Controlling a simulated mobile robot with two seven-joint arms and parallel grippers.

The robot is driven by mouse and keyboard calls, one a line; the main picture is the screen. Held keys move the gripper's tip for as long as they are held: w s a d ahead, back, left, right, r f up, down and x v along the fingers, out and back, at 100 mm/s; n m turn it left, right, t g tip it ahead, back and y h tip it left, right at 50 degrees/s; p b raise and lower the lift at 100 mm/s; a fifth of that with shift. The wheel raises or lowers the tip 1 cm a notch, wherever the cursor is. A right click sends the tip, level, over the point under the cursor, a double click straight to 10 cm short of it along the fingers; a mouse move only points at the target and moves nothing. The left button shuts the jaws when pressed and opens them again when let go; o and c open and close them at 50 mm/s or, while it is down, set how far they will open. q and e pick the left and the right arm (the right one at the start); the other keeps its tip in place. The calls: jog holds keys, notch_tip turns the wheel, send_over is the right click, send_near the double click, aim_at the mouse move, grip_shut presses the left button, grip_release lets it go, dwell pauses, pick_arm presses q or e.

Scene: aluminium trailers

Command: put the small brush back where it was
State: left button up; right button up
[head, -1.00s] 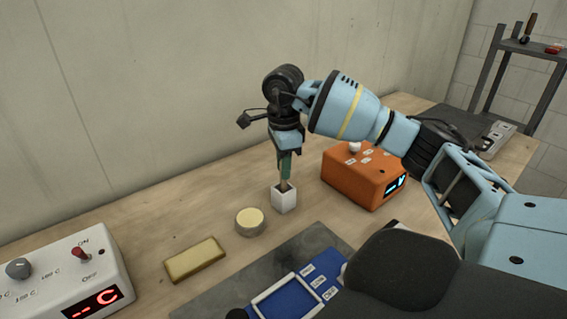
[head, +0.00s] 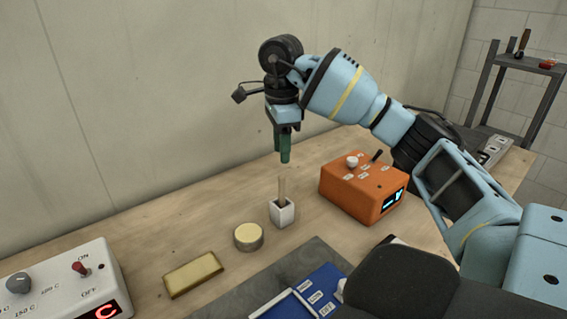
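The small brush (head: 282,190) stands upright in a small white square cup (head: 283,214) on the wooden bench. Its light wooden handle sticks up out of the cup and its lower end is hidden inside. My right gripper (head: 284,158) hangs above the brush, pointing down, with its green fingers apart from the top of the handle. The fingers overlap from this side, so I cannot tell whether they are open or shut; nothing shows between them. My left gripper is not in view.
A round tin (head: 248,238) and a yellow sponge-like block (head: 193,274) lie left of the cup. An orange box (head: 362,192) with knobs stands to its right. A white control box (head: 68,285) is at the lower left. A dark mat with a blue device (head: 318,288) lies in front.

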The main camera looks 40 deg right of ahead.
notch_tip(320, 180, up, 3)
jog(key=shift+r+p, duration=0.1)
jog(key=shift+p, duration=0.35)
dwell(0.4)
